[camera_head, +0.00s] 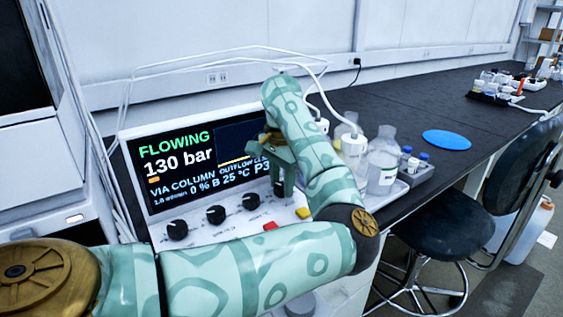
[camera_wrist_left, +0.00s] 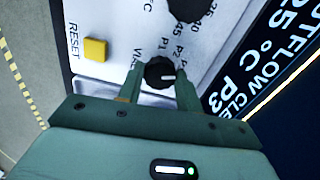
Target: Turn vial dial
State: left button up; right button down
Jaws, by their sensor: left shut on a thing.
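The vial dial is a round black knob (camera_wrist_left: 160,73) with a white pointer line, on the white instrument panel. In the left wrist view it sits between the two fingers of my left gripper (camera_wrist_left: 160,85), which is shut on it. The pointer line lies towards the right of that view; labels including P1 and P2 show around the knob. In the head view my left gripper (camera_head: 284,186) reaches down to the panel's right part and largely hides the dial. The screen (camera_head: 195,160) reads FLOWING, 130 bar, VIA COLUMN and P3. My right gripper is not in view.
Several black knobs (camera_head: 215,214) line the panel left of my gripper. A red button (camera_head: 270,226) and a yellow button (camera_head: 303,213) are close by; the yellow RESET button also shows in the wrist view (camera_wrist_left: 95,49). Bottles (camera_head: 384,155) stand to the right. A chair (camera_head: 445,205) stands beyond.

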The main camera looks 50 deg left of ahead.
aim_at(282, 185)
pick_arm(q)
jog(key=o, duration=1)
jog(key=shift+r, duration=0.2)
notch_tip(282, 185, up, 4)
jog(key=shift+f+p, duration=0.1)
jog(key=shift+p, duration=1)
notch_tip(282, 185, up, 12)
jog(key=p, duration=0.5)
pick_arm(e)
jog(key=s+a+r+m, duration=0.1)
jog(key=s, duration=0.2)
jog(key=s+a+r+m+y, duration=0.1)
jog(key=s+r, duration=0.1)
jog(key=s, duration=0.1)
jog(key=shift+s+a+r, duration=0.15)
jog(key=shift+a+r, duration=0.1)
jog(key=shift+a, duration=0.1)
pick_arm(q)
jog(key=shift+d, duration=0.1)
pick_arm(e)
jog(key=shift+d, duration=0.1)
